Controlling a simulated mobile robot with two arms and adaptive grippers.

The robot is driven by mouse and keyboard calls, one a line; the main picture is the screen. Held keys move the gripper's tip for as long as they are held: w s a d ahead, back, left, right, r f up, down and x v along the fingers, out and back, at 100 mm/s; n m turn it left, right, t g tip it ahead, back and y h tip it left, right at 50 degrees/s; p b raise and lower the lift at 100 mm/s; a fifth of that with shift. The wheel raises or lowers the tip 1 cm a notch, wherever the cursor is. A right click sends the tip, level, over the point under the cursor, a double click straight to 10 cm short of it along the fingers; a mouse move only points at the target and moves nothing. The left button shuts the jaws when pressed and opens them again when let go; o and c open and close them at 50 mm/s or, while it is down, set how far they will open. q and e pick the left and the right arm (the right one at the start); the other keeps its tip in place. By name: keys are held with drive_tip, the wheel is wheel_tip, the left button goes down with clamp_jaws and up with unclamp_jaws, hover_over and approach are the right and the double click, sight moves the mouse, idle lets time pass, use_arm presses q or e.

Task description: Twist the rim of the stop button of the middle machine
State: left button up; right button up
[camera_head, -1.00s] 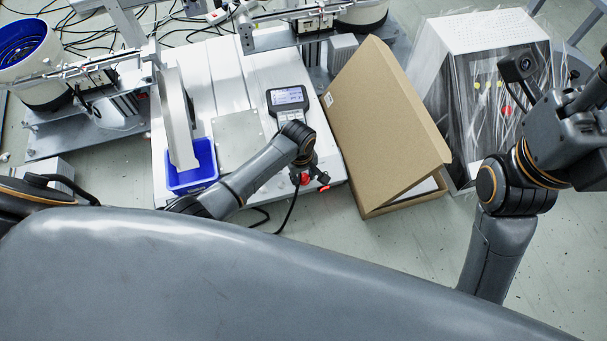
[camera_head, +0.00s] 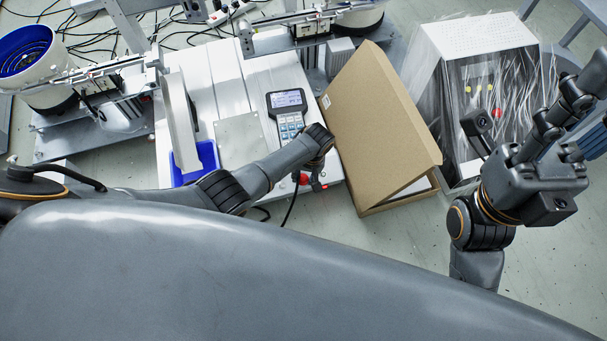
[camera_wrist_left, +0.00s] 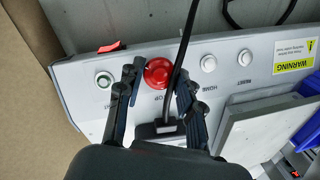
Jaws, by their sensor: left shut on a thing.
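The middle machine's control panel is a pale plate (camera_wrist_left: 230,72) along its front edge. Its red round stop button (camera_wrist_left: 157,73) shows in the left wrist view and, small, in the head view (camera_head: 303,178). My left gripper (camera_wrist_left: 160,80) has one finger on each side of the button and is shut on its rim. A black cable (camera_wrist_left: 184,45) runs over the panel close to the button and the right-hand finger. In the head view my left gripper (camera_head: 311,178) points down at the panel edge, partly hidden by its wrist. My right gripper (camera_head: 565,110) is raised at the right, away from the machine.
A handheld pendant (camera_head: 288,110) lies on the middle machine. An open cardboard box (camera_head: 380,125) stands close at its right. A blue bin (camera_head: 207,158) is partly hidden behind my left arm. A plastic-covered white cabinet (camera_head: 475,40) stands farther right. White buttons (camera_wrist_left: 244,57) and a red switch (camera_wrist_left: 110,47) flank the stop button.

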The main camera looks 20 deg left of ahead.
idle(0.3)
use_arm(q)
drive_tip(key=o, duration=1.2)
drive_tip(key=shift+f, duration=0.1)
drive_tip(key=r, duration=0.4)
drive_tip(key=d+r, duration=0.1)
drive_tip(key=r, duration=0.3)
drive_tip(key=d+r, duration=0.1)
drive_tip(key=r, duration=0.3)
drive_tip(key=shift+w, duration=0.3)
